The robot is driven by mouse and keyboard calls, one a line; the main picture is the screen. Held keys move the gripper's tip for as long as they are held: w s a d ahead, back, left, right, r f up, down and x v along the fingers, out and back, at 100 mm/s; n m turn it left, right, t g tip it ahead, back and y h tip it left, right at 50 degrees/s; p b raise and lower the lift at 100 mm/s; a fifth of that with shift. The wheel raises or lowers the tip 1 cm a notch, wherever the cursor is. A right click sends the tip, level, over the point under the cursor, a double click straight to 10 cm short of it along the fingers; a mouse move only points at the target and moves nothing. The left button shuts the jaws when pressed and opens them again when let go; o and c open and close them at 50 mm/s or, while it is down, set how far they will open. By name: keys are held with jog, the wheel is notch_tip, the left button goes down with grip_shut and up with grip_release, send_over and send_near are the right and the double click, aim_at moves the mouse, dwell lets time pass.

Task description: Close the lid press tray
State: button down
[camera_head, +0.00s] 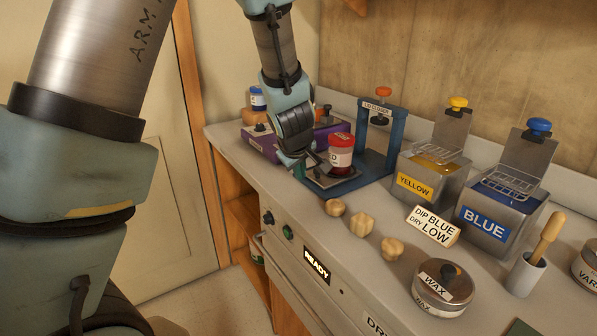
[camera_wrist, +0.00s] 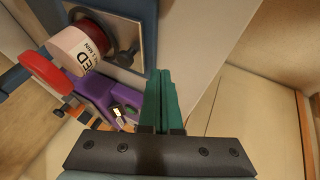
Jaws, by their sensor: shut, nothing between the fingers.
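The lid press (camera_head: 374,130) is a blue frame with an orange-topped plunger, standing at the back of the counter. Its tray (camera_head: 346,183) is a grey metal plate sticking out at the front, with a dark knob on it. A red-lidded jar (camera_head: 341,152) with a white label stands on the tray. The wrist view also shows the tray plate (camera_wrist: 145,38), the jar (camera_wrist: 75,50) and the knob (camera_wrist: 128,57). My gripper (camera_head: 299,171) is at the tray's front left edge. Its green fingers (camera_wrist: 161,85) are shut and empty beside the tray; contact is unclear.
A purple box (camera_head: 262,142) stands behind my gripper on the left. Yellow (camera_head: 416,187) and blue (camera_head: 487,222) dip tanks are to the right. Several wooden knobs (camera_head: 361,224), a sign (camera_head: 433,226) and a wax tin (camera_head: 443,291) occupy the front.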

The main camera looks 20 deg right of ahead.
aim_at(313, 177)
jog(key=shift+w+d+p, duration=0.2)
jog(key=shift+d+p, duration=0.1)
jog(key=shift+d, duration=0.35)
jog(key=shift+w+d+p, duration=0.15)
jog(key=shift+d+p, duration=0.15)
jog(key=shift+d, duration=0.3)
jog(key=shift+w+d+f, duration=0.15)
jog(key=shift+w+d, duration=0.1)
jog(key=shift+d, duration=0.3)
jog(key=shift+d, duration=0.15)
